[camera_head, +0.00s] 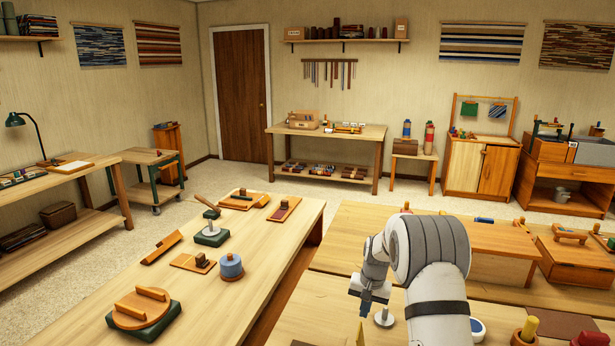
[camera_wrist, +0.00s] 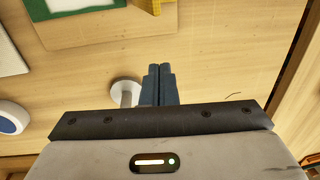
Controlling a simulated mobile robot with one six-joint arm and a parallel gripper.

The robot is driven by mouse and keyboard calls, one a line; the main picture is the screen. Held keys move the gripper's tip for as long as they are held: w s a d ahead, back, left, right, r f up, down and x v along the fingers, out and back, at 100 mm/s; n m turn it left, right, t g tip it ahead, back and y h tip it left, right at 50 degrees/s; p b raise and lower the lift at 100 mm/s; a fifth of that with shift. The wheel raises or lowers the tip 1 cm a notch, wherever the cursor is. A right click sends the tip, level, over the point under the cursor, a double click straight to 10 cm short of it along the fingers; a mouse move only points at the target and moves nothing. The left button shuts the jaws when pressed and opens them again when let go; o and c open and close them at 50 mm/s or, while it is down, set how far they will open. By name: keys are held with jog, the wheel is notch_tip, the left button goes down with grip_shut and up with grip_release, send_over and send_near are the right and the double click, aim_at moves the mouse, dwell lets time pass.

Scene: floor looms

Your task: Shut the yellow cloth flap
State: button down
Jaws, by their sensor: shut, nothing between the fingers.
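A yellow piece, likely the cloth flap (camera_wrist: 152,6), shows at the top edge of the wrist view on a pale wooden board (camera_wrist: 108,28). Most of it is cut off by the frame. In the head view a thin yellow upright piece (camera_head: 361,335) shows at the bottom edge, perhaps the same flap standing up. My gripper (camera_wrist: 160,68) is shut with nothing between its fingers, above the bench top and apart from the yellow piece. In the head view my gripper (camera_head: 367,303) points down left of my arm, which hides part of the bench.
A white round-based post (camera_wrist: 125,92) stands close beside my fingers. A green-and-white pad (camera_wrist: 68,5) and a white-and-blue round piece (camera_wrist: 12,118) lie left in the wrist view. A wooden cabinet (camera_head: 500,250) stands behind my arm. Bare bench lies right of my fingers.

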jog(key=shift+s+d, duration=0.15)
jog(key=shift+d, duration=0.3)
jog(key=shift+d, duration=0.15)
jog(key=shift+s+d+f+b, duration=0.1)
jog(key=shift+s+d+b, duration=0.1)
jog(key=shift+d, duration=0.2)
jog(key=shift+s+d+f+b, duration=0.1)
jog(key=shift+d+b, duration=0.05)
jog(key=shift+d, duration=0.2)
jog(key=shift+d+f, duration=0.1)
jog(key=shift+d, duration=0.05)
jog(key=shift+s+d+f+b, duration=0.1)
jog(key=shift+s+d+b, duration=0.1)
jog(key=shift+d, duration=0.2)
jog(key=shift+s+d+f+b, duration=0.1)
jog(key=shift+d+b, duration=0.05)
jog(key=shift+d, duration=0.2)
jog(key=shift+s+d+f+b, duration=0.25)
jog(key=shift+d+f+b, duration=0.25)
jog(key=shift+d, duration=0.25)
